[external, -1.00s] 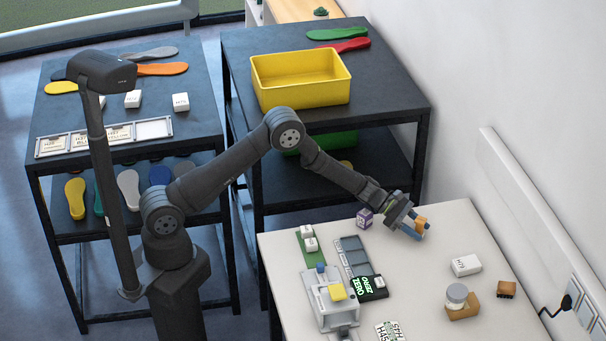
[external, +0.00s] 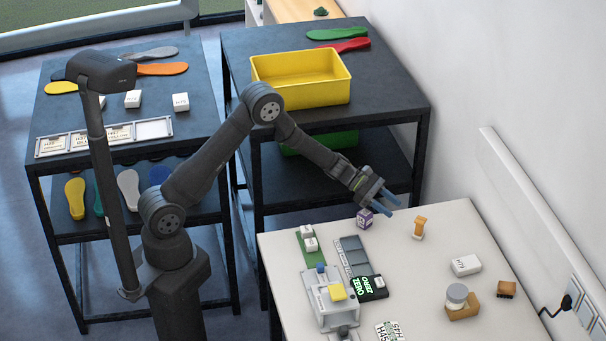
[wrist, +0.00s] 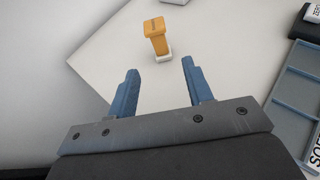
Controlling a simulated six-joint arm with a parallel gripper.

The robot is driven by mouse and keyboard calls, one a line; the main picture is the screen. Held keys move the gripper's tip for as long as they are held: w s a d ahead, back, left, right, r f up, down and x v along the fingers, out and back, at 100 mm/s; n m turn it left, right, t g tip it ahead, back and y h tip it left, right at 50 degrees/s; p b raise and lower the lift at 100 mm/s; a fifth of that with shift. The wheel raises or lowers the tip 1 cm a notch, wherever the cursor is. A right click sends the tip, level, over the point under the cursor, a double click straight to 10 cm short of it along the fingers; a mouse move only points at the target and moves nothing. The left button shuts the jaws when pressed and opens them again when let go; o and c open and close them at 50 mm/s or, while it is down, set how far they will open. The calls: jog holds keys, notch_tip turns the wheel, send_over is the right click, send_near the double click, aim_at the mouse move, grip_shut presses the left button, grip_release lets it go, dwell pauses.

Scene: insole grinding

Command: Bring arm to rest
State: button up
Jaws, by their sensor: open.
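My gripper (external: 386,204) is open and empty, above the back edge of the white table (external: 410,290) in the external view. Its two blue fingers are spread apart in the wrist view (wrist: 158,92). An orange stamp-like piece (external: 419,228) stands upright on the table, to the right of and below my gripper, apart from it. In the wrist view the orange piece (wrist: 156,38) stands on a small white base beyond the fingertips.
A purple cube (external: 365,218) sits close below my gripper. A grey machine (external: 332,303), a grey tray (external: 352,255) and a white box (external: 466,265) stand on the table. A yellow bin (external: 300,94) is on the dark shelf behind. The wall is at the right.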

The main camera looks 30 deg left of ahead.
aim_at(416, 227)
jog(key=x, duration=1.3)
jog(key=shift+s+d+f, duration=0.1)
jog(key=shift+d+f, duration=0.1)
jog(key=shift+f, duration=0.25)
notch_tip(416, 227, up, 8)
jog(key=shift+r, duration=0.25)
jog(key=shift+w+a+r, duration=0.5)
jog(key=shift+w+a, duration=0.1)
jog(key=shift+a, duration=0.15)
jog(key=shift+w+a+r+n+t, duration=0.15)
jog(key=shift+w+a+n+t, duration=0.3)
jog(key=shift+a, duration=0.2)
